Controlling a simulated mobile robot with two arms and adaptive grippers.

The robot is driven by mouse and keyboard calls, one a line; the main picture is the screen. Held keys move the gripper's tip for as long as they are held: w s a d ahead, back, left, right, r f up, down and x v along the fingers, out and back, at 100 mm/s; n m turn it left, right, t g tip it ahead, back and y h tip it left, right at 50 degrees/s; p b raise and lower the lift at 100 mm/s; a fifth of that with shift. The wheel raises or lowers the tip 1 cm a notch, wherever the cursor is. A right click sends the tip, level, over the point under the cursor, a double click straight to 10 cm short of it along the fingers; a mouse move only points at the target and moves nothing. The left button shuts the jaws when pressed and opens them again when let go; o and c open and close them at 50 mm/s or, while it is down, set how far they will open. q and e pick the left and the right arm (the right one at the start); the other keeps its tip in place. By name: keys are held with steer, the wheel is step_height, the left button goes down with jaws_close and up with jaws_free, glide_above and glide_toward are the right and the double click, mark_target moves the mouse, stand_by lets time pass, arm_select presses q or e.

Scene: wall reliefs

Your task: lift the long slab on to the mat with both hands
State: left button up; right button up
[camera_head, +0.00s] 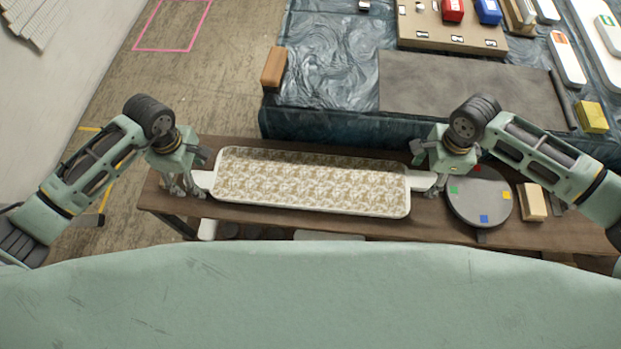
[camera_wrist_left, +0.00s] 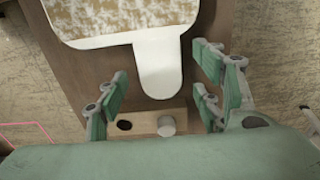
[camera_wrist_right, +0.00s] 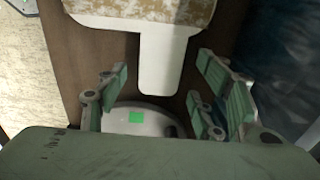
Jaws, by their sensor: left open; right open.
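The long slab (camera_head: 310,180) is a white-rimmed board with a mottled tan and white relief face. It lies on the brown wooden bench, with a white handle tab at each end. My left gripper (camera_head: 190,186) is open at its left tab; in the left wrist view the tab (camera_wrist_left: 160,68) lies between the spread fingers. My right gripper (camera_head: 430,180) is open at the right tab; in the right wrist view that tab (camera_wrist_right: 162,62) also lies between the fingers, with gaps showing. The grey mat (camera_head: 460,85) lies flat on the blue-covered table beyond.
A round grey disc (camera_head: 480,203) with coloured squares and a wooden block (camera_head: 532,202) sit on the bench at right. On the far table, a brown block (camera_head: 273,67) is at the left edge and a yellow block (camera_head: 592,117) right of the mat. The mat is bare.

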arm_select(q)
steer(key=shift+f, duration=0.5)
arm_select(e)
steer(key=shift+f, duration=0.45)
arm_select(q)
jaws_close()
arm_select(e)
jaws_close()
arm_select(q)
steer(key=shift+r, duration=0.1)
arm_select(e)
steer(key=shift+r, duration=0.1)
